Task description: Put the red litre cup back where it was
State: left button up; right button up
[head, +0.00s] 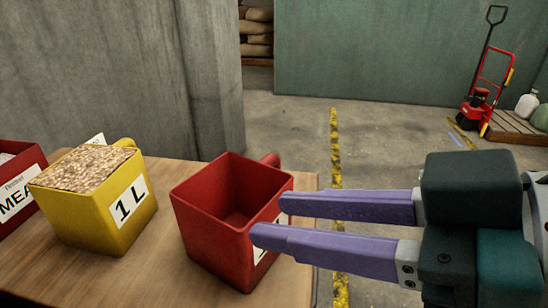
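The red litre cup (205,234) stands upright on the wooden table near its right edge. It is open at the top, and I see no grain inside it. Its handle (271,160) shows at the back right, and its white label is mostly covered by my fingers. My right gripper (271,220) comes in from the right with two purple fingers apart. The fingertips overlap the cup's right face in the picture; I cannot tell whether they touch it. Nothing is seen held between them. My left gripper is out of view.
A yellow cup (85,217) marked 1 L, full of grain, stands left of the red cup on the table (135,279). A red labelled container (25,155) is at the far left. A red pallet truck (480,100) stands far back on the floor.

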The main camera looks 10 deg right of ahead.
jog(key=s+d+f+m+g+h, duration=0.5)
jog(key=s+d+f+m+h, duration=0.3)
jog(key=s+d+f+h, duration=0.2)
jog(key=s+d+f, duration=0.2)
jog(key=d, duration=0.1)
jog(key=shift+d, duration=0.2)
jog(key=shift+r, duration=0.1)
